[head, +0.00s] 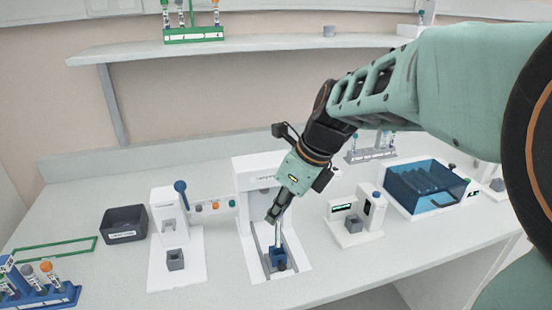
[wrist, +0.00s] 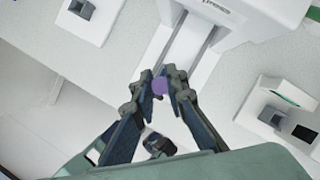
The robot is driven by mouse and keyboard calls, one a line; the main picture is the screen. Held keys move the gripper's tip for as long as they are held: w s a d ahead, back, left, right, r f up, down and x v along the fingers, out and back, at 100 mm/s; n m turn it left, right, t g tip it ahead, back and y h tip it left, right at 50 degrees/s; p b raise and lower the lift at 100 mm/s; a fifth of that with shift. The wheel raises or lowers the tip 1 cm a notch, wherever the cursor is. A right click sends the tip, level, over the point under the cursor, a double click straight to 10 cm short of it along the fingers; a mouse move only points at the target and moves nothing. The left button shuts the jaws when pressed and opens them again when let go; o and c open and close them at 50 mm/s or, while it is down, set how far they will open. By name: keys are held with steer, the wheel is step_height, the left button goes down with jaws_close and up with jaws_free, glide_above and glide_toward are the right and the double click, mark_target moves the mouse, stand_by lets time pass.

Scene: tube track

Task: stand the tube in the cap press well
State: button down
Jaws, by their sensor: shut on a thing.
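My gripper (head: 274,216) is shut on the upper end of a thin tube (head: 277,234). In the wrist view, the tube's purple cap (wrist: 160,86) shows between the fingertips (wrist: 159,80). The tube points down at the blue holder (head: 278,260) on the rail of the middle white machine; I cannot tell whether its lower end is inside. A white device with a blue lever (head: 181,190), likely the cap press, stands to the left. Its grey square well (head: 175,260) looks empty and also shows in the wrist view (wrist: 82,8).
A blue rack with tubes (head: 40,292) and a black box (head: 124,223) are at left. A small white device with a grey block (head: 352,224) and a blue-lidded box (head: 425,187) are at right. A shelf (head: 250,45) runs above. The front bench strip is clear.

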steer(key=shift+f+p, duration=0.35)
stand_by(0.7)
steer(key=shift+f+b, duration=0.35)
steer(key=shift+f, duration=0.45)
stand_by(0.5)
steer(key=shift+f, duration=0.45)
steer(key=c, duration=1.8)
jaws_free()
steer(key=shift+c, duration=0.2)
